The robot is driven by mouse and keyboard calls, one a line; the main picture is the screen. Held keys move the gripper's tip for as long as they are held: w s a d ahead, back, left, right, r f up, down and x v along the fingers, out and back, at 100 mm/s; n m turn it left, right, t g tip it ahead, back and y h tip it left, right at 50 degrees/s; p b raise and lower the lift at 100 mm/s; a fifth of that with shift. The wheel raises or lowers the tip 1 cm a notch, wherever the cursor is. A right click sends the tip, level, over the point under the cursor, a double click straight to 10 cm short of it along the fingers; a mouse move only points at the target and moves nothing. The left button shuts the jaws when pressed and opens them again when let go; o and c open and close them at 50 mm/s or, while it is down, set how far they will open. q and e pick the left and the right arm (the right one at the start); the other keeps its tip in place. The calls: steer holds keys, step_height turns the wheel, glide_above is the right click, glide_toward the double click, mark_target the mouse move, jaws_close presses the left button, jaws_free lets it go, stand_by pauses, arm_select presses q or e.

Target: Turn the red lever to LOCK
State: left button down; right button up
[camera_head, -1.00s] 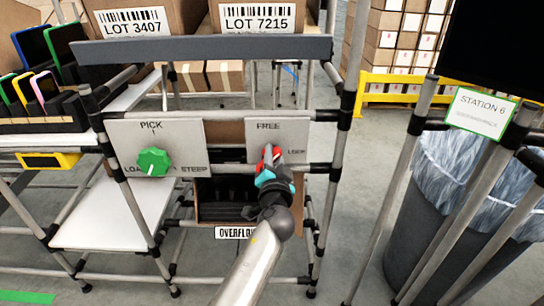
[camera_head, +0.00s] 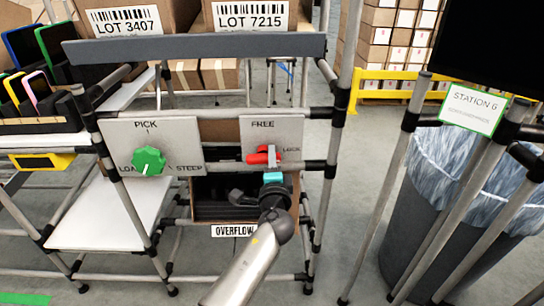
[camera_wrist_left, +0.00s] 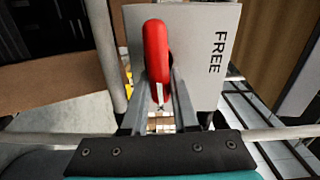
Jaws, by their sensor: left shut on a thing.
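The red lever (camera_head: 264,157) is on a pale panel (camera_head: 292,130) marked FREE at the top and LOCK at the right. The lever lies roughly level, with one end toward LOCK. My left gripper (camera_head: 271,168) comes up from below and is shut on the lever, covering part of it. In the left wrist view, the red lever (camera_wrist_left: 156,60) stands between the two grey fingers (camera_wrist_left: 163,108), with a white line at its lower end. The FREE label shows sideways there; LOCK is hidden. My right gripper is not in view.
A green knob (camera_head: 149,161) is on a panel to the left, marked PICK. A pipe frame (camera_head: 327,185) surrounds both panels, with a dark crossbar (camera_head: 195,50) above. A lined bin (camera_head: 425,220) stands at the right behind a STATION 6 sign (camera_head: 471,109).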

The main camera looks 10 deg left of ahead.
arm_select(q)
steer(key=shift+m, duration=0.5)
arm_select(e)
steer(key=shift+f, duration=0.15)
arm_select(q)
steer(key=c, duration=0.7)
jaws_free()
steer(key=shift+s+d+f, duration=0.1)
steer(key=shift+s+d, duration=0.05)
steer(key=shift+s, duration=0.3)
steer(key=p+v, duration=0.2)
steer(key=v, duration=1.2)
steer(key=shift+s, duration=0.1)
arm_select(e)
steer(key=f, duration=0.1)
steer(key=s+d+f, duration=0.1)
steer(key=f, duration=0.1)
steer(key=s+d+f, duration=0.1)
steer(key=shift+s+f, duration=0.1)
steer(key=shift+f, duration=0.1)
